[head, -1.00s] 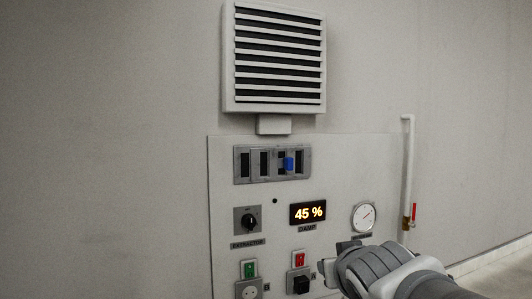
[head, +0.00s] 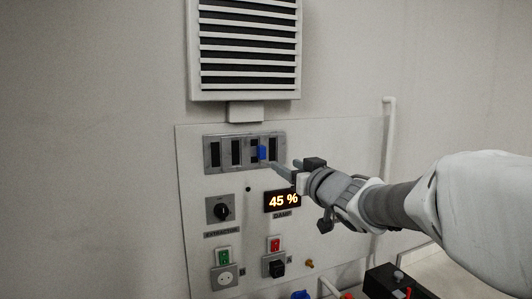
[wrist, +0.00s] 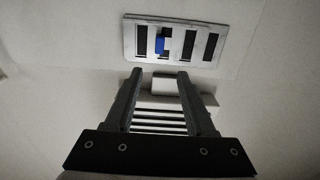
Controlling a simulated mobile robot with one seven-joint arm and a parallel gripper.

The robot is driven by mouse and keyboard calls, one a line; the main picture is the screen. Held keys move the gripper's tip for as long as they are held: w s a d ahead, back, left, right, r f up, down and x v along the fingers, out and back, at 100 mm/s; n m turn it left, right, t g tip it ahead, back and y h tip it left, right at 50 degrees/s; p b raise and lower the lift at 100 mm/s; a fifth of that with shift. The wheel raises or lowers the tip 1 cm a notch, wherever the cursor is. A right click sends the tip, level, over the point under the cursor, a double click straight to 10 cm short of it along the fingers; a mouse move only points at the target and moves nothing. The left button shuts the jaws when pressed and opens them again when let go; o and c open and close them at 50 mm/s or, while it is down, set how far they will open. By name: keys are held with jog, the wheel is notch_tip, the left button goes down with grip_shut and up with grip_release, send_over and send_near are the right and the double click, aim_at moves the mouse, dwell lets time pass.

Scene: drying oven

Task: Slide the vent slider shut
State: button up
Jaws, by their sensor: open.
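The vent slider is a grey slotted plate (head: 214,153) with several dark vertical slots, mounted on the white wall panel. Its small blue tab (head: 262,153) stands out right of the middle. In the wrist view the plate (wrist: 200,58) is at the top, with the blue tab (wrist: 160,44) toward its left. My gripper (head: 282,167) is just right of and below the tab in the head view. In the wrist view my open gripper (wrist: 160,74) has empty space between its fingers, with the tab ahead of the gap. I see no contact with the tab.
A louvred vent box (head: 245,50) sits above the plate. Below are a lit display reading 45 % (head: 282,201), a rotary knob (head: 221,211), a green switch (head: 223,256) and a red switch (head: 275,244). A white pipe (head: 389,120) runs along the right.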

aim_at(264, 152)
jog(key=p+x, duration=0.2)
jog(key=x, duration=1.2)
jog(key=shift+w, duration=0.2)
grip_shut()
dwell(0.9)
